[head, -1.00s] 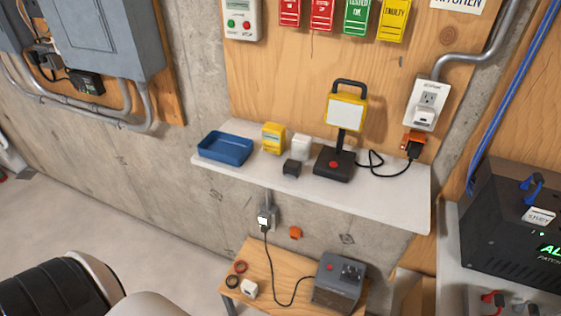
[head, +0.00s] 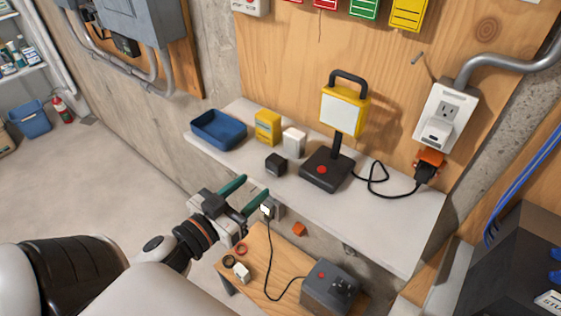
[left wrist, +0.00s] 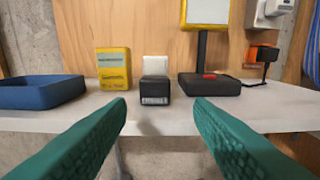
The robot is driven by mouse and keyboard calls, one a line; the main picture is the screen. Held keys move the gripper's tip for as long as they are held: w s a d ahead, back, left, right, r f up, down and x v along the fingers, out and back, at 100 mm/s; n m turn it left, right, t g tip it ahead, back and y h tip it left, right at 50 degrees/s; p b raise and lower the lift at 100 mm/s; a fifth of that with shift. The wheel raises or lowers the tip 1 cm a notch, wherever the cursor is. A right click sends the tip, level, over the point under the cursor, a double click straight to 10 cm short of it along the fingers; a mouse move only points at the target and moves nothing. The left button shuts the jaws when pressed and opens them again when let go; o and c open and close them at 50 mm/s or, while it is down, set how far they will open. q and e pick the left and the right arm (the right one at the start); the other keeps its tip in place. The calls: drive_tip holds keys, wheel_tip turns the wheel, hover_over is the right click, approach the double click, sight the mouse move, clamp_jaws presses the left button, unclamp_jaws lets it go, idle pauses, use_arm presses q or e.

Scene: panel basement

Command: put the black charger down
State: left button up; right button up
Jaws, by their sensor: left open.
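The black charger (head: 276,164) is a small dark block on the white shelf (head: 399,222), in front of a white charger (head: 294,142). In the left wrist view the black charger (left wrist: 155,90) stands near the shelf's front edge, beyond and between my fingertips. My left gripper (head: 256,192) is open, with green fingers pointing at the shelf. It is in front of the shelf edge, with nothing between its fingers and apart from the charger. My right gripper is not in view.
On the shelf are a blue tray (head: 218,143), a yellow box (head: 268,127) and a work lamp (head: 328,170) with a cord to the wall outlet. Below, a small wooden table (head: 262,262) holds a grey box (head: 330,287), rings and a white plug. Bare shelf lies right of the lamp.

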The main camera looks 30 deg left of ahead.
sight(280, 156)
use_arm(q)
drive_tip(key=w+p, duration=0.2)
drive_tip(key=w, duration=0.3)
drive_tip(key=shift+w, duration=0.4)
drive_tip(key=shift+w+d, duration=0.1)
drive_tip(key=shift+w, duration=0.3)
drive_tip(key=w+p, duration=0.1)
drive_tip(key=w, duration=0.1)
drive_tip(key=w+r+p, duration=0.1)
drive_tip(key=w+p, duration=0.1)
drive_tip(key=shift+w, duration=0.1)
drive_tip(key=shift+w+f, duration=0.2)
drive_tip(key=shift+w, duration=0.25)
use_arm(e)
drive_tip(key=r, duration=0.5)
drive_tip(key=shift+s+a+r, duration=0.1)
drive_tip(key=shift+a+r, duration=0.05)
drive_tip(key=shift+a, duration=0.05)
use_arm(q)
drive_tip(key=shift+s, duration=0.1)
drive_tip(key=shift+c, duration=1.1)
drive_tip(key=c, duration=0.6)
